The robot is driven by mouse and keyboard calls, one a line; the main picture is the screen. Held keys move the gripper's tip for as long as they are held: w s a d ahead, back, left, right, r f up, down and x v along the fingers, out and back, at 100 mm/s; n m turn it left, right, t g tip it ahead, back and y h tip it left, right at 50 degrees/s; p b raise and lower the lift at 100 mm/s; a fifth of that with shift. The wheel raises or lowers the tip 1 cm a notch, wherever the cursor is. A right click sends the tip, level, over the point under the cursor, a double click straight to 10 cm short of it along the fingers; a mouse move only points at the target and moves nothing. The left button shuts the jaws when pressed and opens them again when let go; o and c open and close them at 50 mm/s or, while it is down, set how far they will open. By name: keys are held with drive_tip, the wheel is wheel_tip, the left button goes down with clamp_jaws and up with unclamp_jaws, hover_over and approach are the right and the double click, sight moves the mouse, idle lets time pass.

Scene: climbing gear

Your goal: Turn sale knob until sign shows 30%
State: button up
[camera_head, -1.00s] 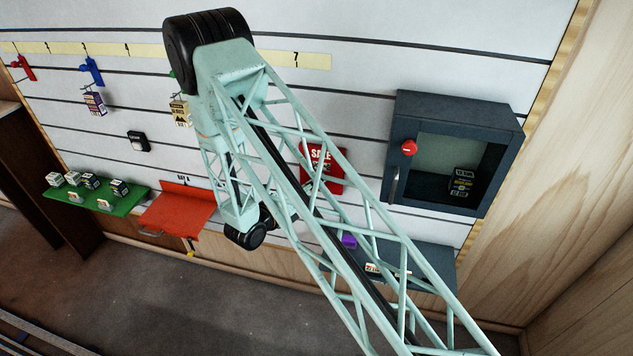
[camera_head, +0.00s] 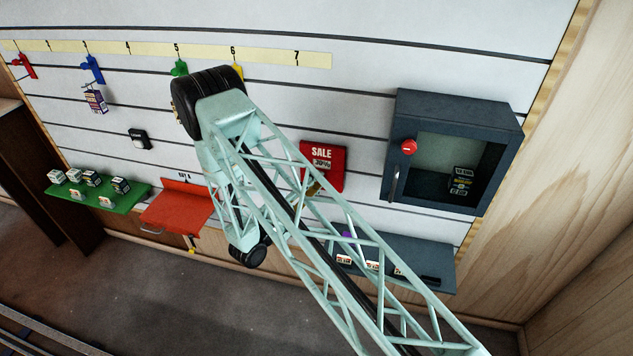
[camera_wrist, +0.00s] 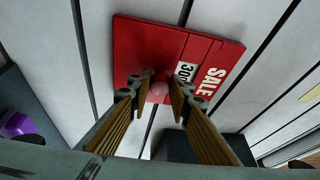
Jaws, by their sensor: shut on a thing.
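The red sale sign (camera_head: 334,178) hangs on the white slatted wall. Its window (camera_head: 322,163) reads 30%. In the wrist view the sign (camera_wrist: 140,45) appears turned on its side, and its window (camera_wrist: 185,73) shows 30 with the rest partly covered. The pinkish-red round sale knob (camera_wrist: 158,89) is between the fingertips of my gripper (camera_wrist: 163,95), at the edge of the sign nearest my gripper. The fingers are shut on the knob. In the head view the knob is hidden, and only a brownish bit of my gripper shows below the sign.
A dark cabinet (camera_head: 400,120) with a red button (camera_head: 409,147) is right of the sign. A blue-grey shelf (camera_head: 425,254) with tags is below. An orange shelf (camera_head: 175,209) and a green shelf (camera_head: 135,198) are at left. A purple thing (camera_wrist: 17,124) shows in the wrist view.

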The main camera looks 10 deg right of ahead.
drive_tip(key=shift+n, duration=0.4)
drive_tip(key=o, duration=0.8)
drive_tip(key=shift+o, duration=0.2)
drive_tip(key=shift+s+a, duration=0.1)
drive_tip(key=shift+a, duration=0.05)
drive_tip(key=v, duration=1.1)
drive_tip(key=shift+s+a+f, duration=0.15)
drive_tip(key=shift+s+a, duration=0.05)
drive_tip(key=shift+s, duration=0.1)
idle(0.4)
